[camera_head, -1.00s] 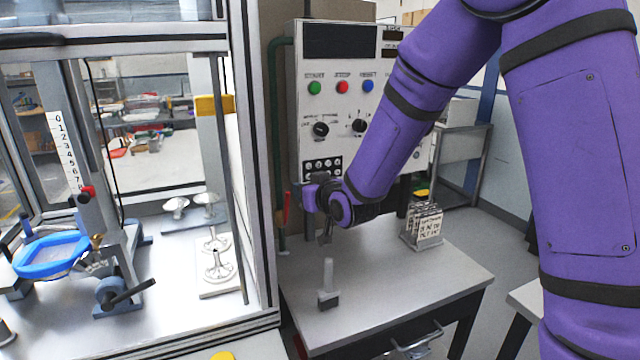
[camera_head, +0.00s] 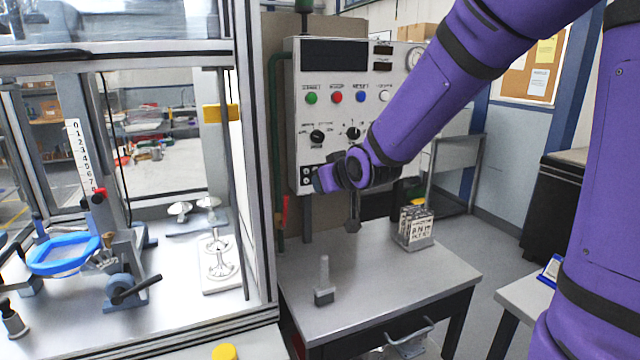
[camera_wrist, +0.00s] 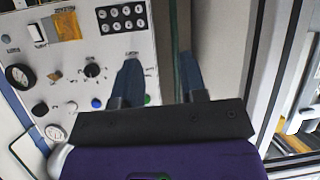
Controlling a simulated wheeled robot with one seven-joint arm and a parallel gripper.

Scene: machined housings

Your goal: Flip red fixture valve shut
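A red lever handle (camera_head: 285,211) hangs upright along the green pipe, between the glazed enclosure and the control panel. A smaller red knob (camera_head: 98,195) sits on the scaled post inside the enclosure; I cannot tell for sure which one is the fixture valve. The green pipe (camera_wrist: 178,60) shows behind the gap; no red lever is visible there.
The control panel (camera_head: 333,115) stands close behind my gripper. Below are a grey table (camera_head: 375,300), an upright grey post on a block (camera_head: 324,283) and a caged card holder (camera_head: 414,228). The enclosure's frame (camera_head: 262,200) bounds the left side.

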